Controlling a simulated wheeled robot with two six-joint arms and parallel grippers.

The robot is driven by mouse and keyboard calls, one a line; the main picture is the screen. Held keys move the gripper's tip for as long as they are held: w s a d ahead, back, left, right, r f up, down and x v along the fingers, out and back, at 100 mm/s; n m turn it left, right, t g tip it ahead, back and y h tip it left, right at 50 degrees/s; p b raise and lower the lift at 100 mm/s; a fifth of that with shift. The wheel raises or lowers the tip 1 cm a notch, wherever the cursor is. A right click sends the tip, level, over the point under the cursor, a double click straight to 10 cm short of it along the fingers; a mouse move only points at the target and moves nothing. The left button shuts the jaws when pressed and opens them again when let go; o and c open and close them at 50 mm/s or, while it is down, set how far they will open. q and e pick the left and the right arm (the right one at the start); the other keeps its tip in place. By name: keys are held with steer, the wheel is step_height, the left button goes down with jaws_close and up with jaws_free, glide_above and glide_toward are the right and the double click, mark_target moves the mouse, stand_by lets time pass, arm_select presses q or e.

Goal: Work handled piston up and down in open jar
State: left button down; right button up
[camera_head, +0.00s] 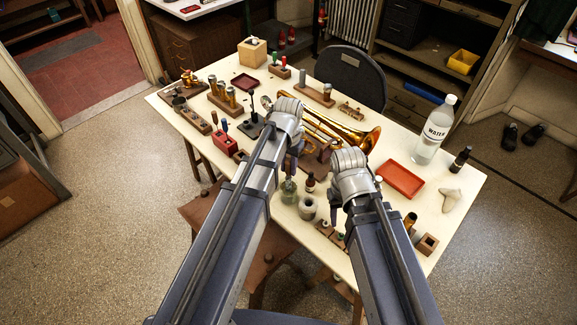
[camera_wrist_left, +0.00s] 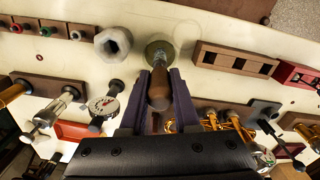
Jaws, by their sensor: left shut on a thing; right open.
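My left gripper (camera_wrist_left: 160,82) is shut on the brown wooden handle of the piston (camera_wrist_left: 158,93). The handle points toward the open jar (camera_wrist_left: 157,48) in the left wrist view and overlaps its mouth. How deep the piston sits in the jar cannot be told, as the handle hides it. In the head view the greenish glass jar (camera_head: 288,194) stands near the table's front edge, below my left gripper (camera_head: 291,172). My right gripper (camera_head: 335,214) is open and empty, to the right of the jar.
A brass horn (camera_head: 345,137) lies behind my arms. A red tray (camera_head: 401,180) and water bottle (camera_head: 434,130) are at right. Several racks fill the left side.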

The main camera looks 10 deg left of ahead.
mark_target(288, 174)
stand_by(1.6)
arm_select(q)
steer(key=shift+f, duration=0.15)
step_height(288, 174, down, 4)
steer(key=b, duration=0.3)
steer(key=shift+r+b, duration=0.25)
steer(key=shift+b, duration=0.15)
steer(key=shift+r+p, duration=1.95)
steer(key=shift+f, duration=0.1)
stand_by(0.5)
